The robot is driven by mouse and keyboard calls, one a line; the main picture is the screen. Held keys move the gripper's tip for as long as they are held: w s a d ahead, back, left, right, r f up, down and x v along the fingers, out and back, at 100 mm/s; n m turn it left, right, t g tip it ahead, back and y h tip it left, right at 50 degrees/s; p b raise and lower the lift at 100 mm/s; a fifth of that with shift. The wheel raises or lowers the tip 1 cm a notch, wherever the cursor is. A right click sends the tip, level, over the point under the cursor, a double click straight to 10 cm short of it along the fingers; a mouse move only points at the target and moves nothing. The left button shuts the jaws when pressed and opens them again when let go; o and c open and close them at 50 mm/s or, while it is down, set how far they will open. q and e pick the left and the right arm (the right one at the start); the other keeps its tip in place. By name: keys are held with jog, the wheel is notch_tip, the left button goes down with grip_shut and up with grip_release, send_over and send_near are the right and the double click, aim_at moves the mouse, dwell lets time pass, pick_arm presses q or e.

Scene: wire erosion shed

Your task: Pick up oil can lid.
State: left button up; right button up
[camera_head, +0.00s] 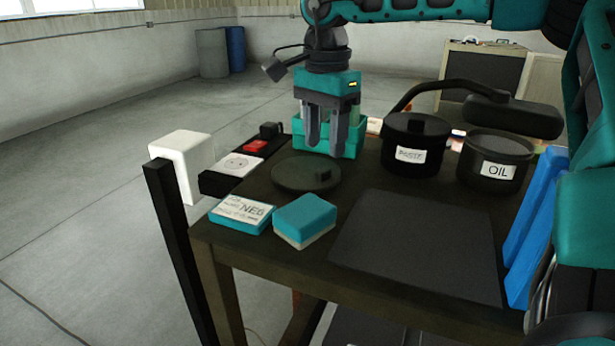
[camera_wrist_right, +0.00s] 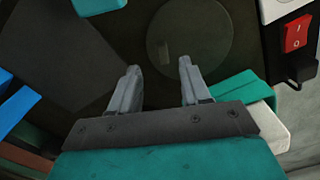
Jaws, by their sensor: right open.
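The oil can lid (camera_head: 292,178) is a flat, dark round disc with a small block-shaped knob. It lies on the dark table, apart from the can marked OIL (camera_head: 497,170), which shows no lid on top. My right gripper (camera_head: 324,146) points down, open and empty, above the table near the lid's far side. In the right wrist view, the lid (camera_wrist_right: 205,45) lies beyond the open fingertips (camera_wrist_right: 160,68), with its knob seen between and past them. My left gripper is not in view.
A lidded black pot (camera_head: 413,150) stands beside the OIL can. A teal bin (camera_head: 350,146) is close behind my right gripper. A teal-and-white sponge (camera_head: 305,217) and a labelled box (camera_head: 241,213) are in front of the lid. A dark mat (camera_head: 420,240) lies bare.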

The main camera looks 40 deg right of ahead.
aim_at(323, 169)
notch_tip(323, 169, down, 5)
jog(key=shift+w+d+f+b, duration=0.1)
jog(key=shift+w+f+b, duration=0.1)
jog(key=shift+b, duration=0.15)
grip_shut()
dwell(0.3)
